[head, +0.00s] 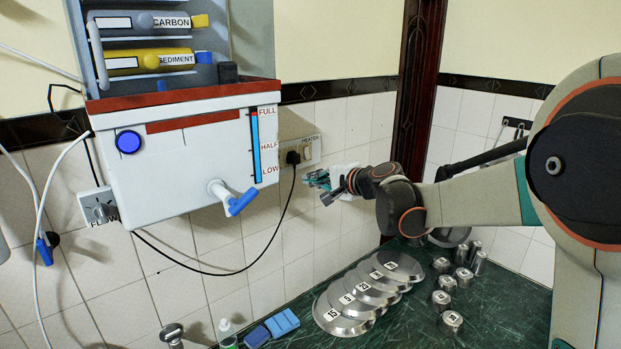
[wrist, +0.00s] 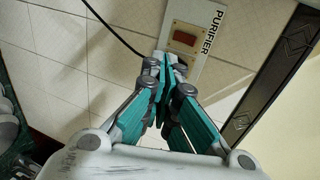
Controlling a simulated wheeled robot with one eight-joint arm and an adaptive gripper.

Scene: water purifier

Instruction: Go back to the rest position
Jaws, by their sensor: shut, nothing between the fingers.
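My gripper (head: 318,182) is at the end of my arm, which reaches in from the right in the head view. It is in front of the tiled wall, to the right of the water purifier (head: 190,150) and a little below the wall switch plate (head: 311,148). In the wrist view, my gripper (wrist: 165,78) has its teal fingers together with nothing between them. The switch plate also shows there, with a red switch (wrist: 185,38) and the word PURIFIER just beyond the fingertips. I cannot tell whether the fingertips touch the plate.
A green counter (head: 410,325) below holds several overlapping metal discs (head: 345,315) and several metal cylinders (head: 450,322). Blue blocks (head: 283,322) lie at its left. The purifier has a blue-handled tap (head: 240,202). A black cable (head: 265,258) hangs below the plug.

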